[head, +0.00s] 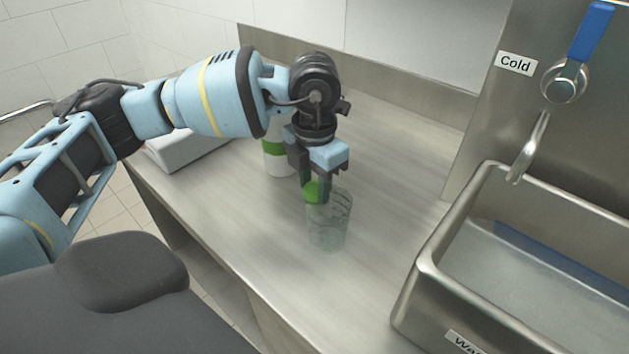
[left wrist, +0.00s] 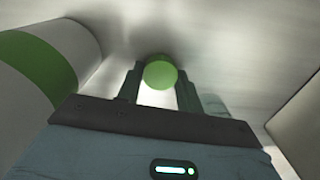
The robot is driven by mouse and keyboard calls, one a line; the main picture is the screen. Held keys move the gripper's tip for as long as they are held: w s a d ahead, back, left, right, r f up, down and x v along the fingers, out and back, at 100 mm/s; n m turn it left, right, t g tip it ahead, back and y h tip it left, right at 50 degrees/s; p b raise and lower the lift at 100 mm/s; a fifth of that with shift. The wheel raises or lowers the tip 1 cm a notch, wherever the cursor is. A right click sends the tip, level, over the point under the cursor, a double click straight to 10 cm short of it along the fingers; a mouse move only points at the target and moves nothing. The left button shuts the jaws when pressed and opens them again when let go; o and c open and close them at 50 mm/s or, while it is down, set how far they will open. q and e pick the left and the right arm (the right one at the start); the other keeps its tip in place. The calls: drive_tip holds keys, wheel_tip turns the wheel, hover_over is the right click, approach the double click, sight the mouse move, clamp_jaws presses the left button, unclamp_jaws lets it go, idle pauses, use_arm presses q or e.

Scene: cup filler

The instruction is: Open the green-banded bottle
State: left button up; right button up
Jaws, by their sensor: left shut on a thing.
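The white bottle with a green band (head: 273,148) stands on the counter behind my left gripper. Its top is hidden by my arm in the head view. In the left wrist view the bottle (left wrist: 88,44) is at the left edge, beside the gripper. My left gripper (head: 318,184) points down and is shut on a small round green cap (head: 312,192). The cap also shows between the fingers in the left wrist view (left wrist: 160,72). The cap is apart from the bottle. My right gripper is in neither view.
A clear glass (head: 330,228) stands on the steel counter (head: 388,160), just in front of my left gripper in the picture. A sink (head: 425,270) with a cold tap (head: 530,150) is at the right. A grey-white box (head: 185,150) is at the counter's left edge.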

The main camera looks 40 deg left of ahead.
use_arm(q)
drive_tip(key=shift+f, duration=0.2)
drive_tip(key=o, duration=1.1)
drive_tip(key=shift+r, duration=0.15)
wheel_tip(320, 180, up, 12)
drive_tip(key=shift+r+p, duration=0.1)
drive_tip(key=shift+p, duration=0.3)
